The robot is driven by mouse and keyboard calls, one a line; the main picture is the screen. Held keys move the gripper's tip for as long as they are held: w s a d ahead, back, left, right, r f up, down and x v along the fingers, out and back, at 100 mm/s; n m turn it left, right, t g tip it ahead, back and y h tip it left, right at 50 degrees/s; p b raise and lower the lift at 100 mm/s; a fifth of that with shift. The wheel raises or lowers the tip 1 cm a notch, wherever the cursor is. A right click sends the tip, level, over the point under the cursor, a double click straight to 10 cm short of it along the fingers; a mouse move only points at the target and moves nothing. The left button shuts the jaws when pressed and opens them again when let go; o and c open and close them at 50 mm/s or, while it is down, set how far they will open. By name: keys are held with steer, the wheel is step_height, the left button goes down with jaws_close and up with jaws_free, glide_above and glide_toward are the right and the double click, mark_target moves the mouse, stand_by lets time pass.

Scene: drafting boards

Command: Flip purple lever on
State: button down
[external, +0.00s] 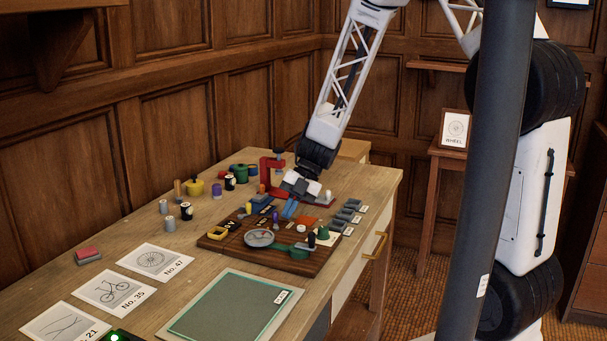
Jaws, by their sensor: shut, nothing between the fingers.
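A wooden board (222,241) with several small fittings lies on the workbench. A small upright purple piece (275,215), which looks like the purple lever, stands near the middle of the board. It is too small to tell which way it is set. My gripper (289,210) points down over the far part of the board, just right of the purple piece. Its fingers are shut with nothing held. I cannot tell whether the fingertips touch anything on the board.
A red clamp-like stand (268,170) rises behind the board near my gripper. Several spools and a yellow pot (195,188) stand to the left. A framed green mat (232,308) and picture cards (153,261) lie in front. Grey blocks (347,214) line the right side.

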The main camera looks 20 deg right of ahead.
steer(key=shift+d, duration=0.15)
steer(key=shift+w+d, duration=0.2)
steer(key=shift+d, duration=0.9)
steer(key=shift+w+d+r, duration=0.1)
steer(key=shift+d, duration=0.35)
steer(key=shift+w+d+r, duration=0.1)
steer(key=shift+d, duration=0.35)
steer(key=w+d+r, duration=0.3)
steer(key=w+r, duration=0.1)
steer(key=r, duration=0.3)
steer(key=shift+d+r, duration=0.3)
steer(key=shift+d, duration=0.1)
